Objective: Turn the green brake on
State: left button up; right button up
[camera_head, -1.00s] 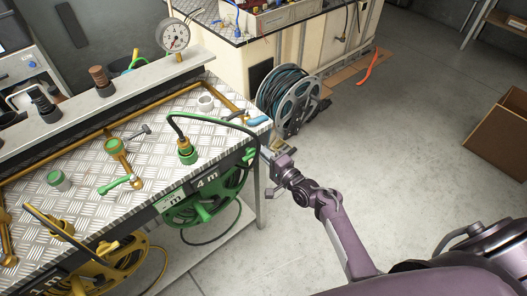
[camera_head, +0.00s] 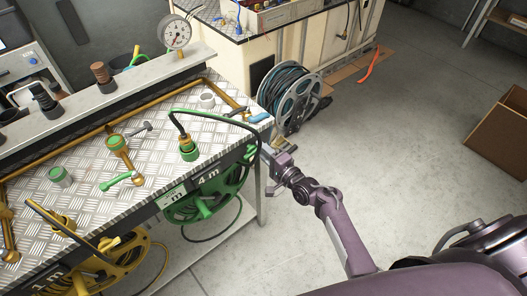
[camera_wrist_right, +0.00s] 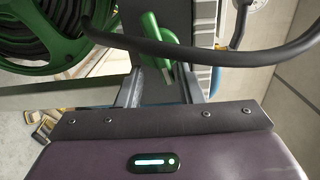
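The green reel (camera_head: 205,203) hangs under the bench edge beside the "4 m" label. A green lever (camera_head: 251,152), apparently the brake, sits at its upper right, partly hidden by the black hose. In the right wrist view the lever (camera_wrist_right: 158,45) stands ahead of my right gripper (camera_wrist_right: 160,82), in line with the gap between its fingers. The fingers are apart; I cannot tell whether they touch the lever. In the head view my right gripper (camera_head: 268,158) is at the bench's right corner. My left gripper is out of view.
The black hose (camera_wrist_right: 205,54) crosses in front of the lever in the wrist view. A yellow reel (camera_head: 115,262) hangs to the left. Green and brass fittings (camera_head: 118,145) lie on the metal bench. A grey reel (camera_head: 290,100) stands behind; open floor lies right.

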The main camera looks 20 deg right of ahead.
jog(key=v, duration=0.7)
jog(key=shift+s+d, duration=0.15)
jog(key=shift+s, duration=0.2)
